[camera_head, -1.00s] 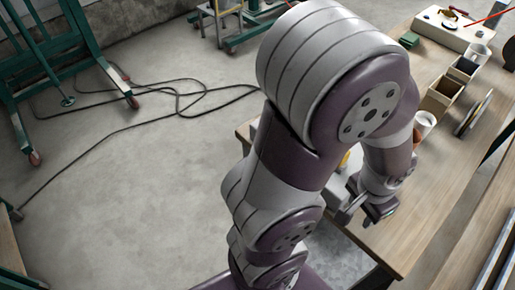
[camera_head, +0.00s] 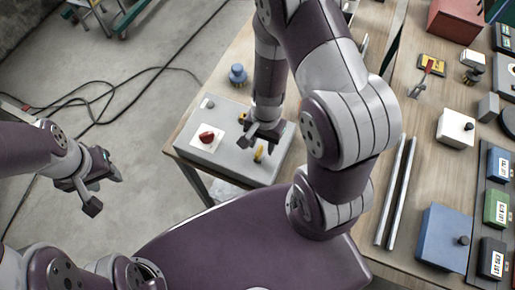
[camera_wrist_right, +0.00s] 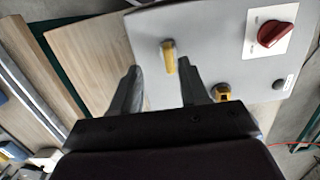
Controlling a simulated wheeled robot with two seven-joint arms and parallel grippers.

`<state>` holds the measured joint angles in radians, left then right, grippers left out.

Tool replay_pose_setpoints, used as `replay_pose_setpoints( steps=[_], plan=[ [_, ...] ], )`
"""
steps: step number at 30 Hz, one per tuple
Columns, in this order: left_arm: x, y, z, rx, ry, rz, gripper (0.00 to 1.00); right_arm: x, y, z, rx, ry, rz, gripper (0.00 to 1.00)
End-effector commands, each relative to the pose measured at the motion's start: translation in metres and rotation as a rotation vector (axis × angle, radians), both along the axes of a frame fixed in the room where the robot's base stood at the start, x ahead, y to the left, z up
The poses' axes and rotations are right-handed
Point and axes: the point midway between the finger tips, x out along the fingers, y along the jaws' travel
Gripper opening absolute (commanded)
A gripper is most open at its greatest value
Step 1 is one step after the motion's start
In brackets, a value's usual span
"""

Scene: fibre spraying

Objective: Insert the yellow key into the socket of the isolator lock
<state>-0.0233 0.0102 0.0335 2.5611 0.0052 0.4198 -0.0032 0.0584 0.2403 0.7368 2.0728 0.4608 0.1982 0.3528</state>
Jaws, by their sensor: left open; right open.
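The yellow key (camera_head: 259,152) stands on the top of a light grey box, and it also shows in the right wrist view (camera_wrist_right: 169,57). My right gripper (camera_head: 264,138) is open and empty over the box. In the wrist view the key lies ahead of the gap between its fingers (camera_wrist_right: 160,82), apart from them. My left gripper (camera_head: 99,190) is open and empty over the floor at left.
The grey box (camera_head: 228,155) carries a red rotary knob (camera_head: 207,136) on a white plate. A blue knobbed piece (camera_head: 238,75) stands behind it. Two metal rods (camera_head: 396,190) and a blue box (camera_head: 443,237) lie to the right. Cables cross the floor at left.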

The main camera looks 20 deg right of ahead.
Motion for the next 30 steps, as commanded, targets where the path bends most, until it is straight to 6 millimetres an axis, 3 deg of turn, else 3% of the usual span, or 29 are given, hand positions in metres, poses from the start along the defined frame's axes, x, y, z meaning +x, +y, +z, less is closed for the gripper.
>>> replay_pose_setpoints(
  steps=[11, 19, 20, 23, 24, 30],
  plan=[
    [0.001, 0.000, -0.009, 0.000, -0.001, 0.000, 0.43, 0.001, 0.005, -0.059, -0.001, -0.002, 0.003, 0.45],
    [0.001, 0.000, -0.009, 0.000, -0.001, 0.000, 0.43, 0.001, 0.006, -0.064, -0.001, -0.002, 0.004, 0.45],
    [0.001, 0.000, -0.009, 0.000, -0.001, 0.000, 0.43, 0.001, 0.006, -0.064, -0.001, -0.002, 0.004, 0.38],
    [0.001, 0.000, -0.009, 0.000, -0.001, 0.000, 0.43, 0.001, 0.006, -0.064, -0.001, -0.002, 0.004, 0.06],
    [0.001, 0.000, -0.009, 0.000, -0.001, 0.000, 0.43, 0.001, 0.006, -0.064, -0.001, -0.002, 0.004, 0.00],
    [0.001, 0.000, -0.009, 0.000, -0.001, 0.000, 0.43, 0.000, 0.006, -0.064, -0.001, -0.002, 0.004, 0.00]
  ],
)
